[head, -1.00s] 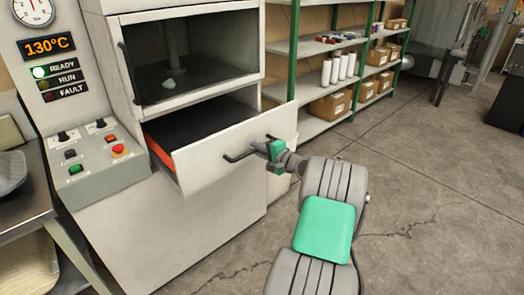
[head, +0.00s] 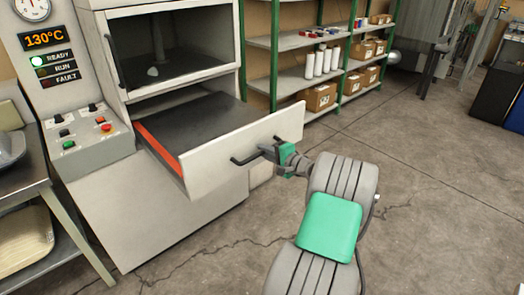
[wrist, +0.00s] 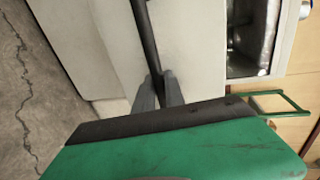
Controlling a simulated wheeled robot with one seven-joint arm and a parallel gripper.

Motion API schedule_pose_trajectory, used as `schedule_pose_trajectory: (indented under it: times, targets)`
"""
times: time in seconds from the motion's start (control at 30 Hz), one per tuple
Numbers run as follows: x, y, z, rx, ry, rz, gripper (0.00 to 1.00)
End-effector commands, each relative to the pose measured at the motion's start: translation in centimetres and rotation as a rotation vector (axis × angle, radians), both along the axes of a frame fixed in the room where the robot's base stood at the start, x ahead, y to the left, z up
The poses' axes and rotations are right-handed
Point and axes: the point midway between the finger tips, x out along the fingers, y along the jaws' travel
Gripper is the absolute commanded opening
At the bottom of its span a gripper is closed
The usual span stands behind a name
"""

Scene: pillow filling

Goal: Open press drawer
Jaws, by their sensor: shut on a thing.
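The press drawer (head: 232,158) is pulled well out of the press, with its dark flat inside and an orange-red side edge showing. Its white front panel carries a dark bar handle (head: 242,160). My gripper (head: 274,153) is at the right part of this handle, shut on it. In the wrist view the two grey fingers (wrist: 155,92) close around the dark handle bar (wrist: 147,40), in front of the pale drawer front. The fingertips' far side is partly hidden.
The press (head: 175,50) has a window above the drawer and a control panel (head: 90,135) at left, reading 130°C with READY lit. A metal table (head: 50,215) stands at the left. Shelves (head: 290,85) with boxes and white rolls stand behind.

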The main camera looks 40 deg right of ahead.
Motion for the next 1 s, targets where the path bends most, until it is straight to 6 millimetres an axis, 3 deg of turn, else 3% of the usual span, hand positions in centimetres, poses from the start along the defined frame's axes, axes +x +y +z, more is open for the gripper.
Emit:
schedule_pose_trajectory:
  times: [0.27, 0.3, 0.53, 0.83, 1.0]
  targets:
    - [0.1, 0.2, -0.3, 0.003, 0.004, 0.002, 0.0]
    - [0.1, 0.2, -0.3, 0.003, 0.004, 0.002, 0.18]
    - [0.1, 0.1, -0.1, 0.001, 0.002, 0.0, 0.36]
    - [-0.4, -0.1, 0.1, -0.001, 0.001, -0.003, 0.36]
    - [-3.5, -0.3, 0.7, 0.0, 0.001, -0.006, 0.36]
